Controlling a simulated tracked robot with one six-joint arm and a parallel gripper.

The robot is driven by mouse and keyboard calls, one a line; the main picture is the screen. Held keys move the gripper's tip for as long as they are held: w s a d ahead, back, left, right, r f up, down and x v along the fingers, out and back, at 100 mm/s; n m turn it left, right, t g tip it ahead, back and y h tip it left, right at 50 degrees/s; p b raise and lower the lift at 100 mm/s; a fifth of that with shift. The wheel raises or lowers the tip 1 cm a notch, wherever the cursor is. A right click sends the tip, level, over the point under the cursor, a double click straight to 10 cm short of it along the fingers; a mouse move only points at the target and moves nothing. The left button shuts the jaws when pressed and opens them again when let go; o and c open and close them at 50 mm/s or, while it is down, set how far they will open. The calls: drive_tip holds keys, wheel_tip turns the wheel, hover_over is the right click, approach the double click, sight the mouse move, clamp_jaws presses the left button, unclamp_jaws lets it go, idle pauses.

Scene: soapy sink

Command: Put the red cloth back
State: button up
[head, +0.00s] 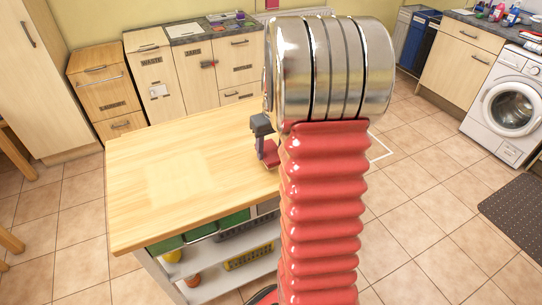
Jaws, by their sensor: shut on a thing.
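My gripper (265,145) shows only in part, left of my red ribbed arm and below its metal joint. It is over the right part of the wooden worktop. It is shut on a small dark red piece, which looks like the red cloth (271,160). My arm hides the right side of the gripper and most of the cloth. I cannot tell whether the cloth touches the worktop.
The wooden worktop (190,175) is bare on its left. Its shelves below hold green boxes (232,219) and a yellow item (248,259). Labelled cabinets (195,75) line the back wall. A washing machine (508,105) stands at right. Tiled floor lies clear between.

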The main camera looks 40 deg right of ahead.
sight(271, 152)
drive_tip(key=shift+f, duration=1.65)
drive_tip(key=shift+f, duration=0.1)
drive_tip(key=o, duration=1)
drive_tip(key=r, duration=0.4)
drive_tip(key=s+r, duration=0.1)
drive_tip(key=r, duration=0.7)
drive_tip(key=shift+s+a, duration=0.3)
drive_tip(key=shift+s, duration=0.05)
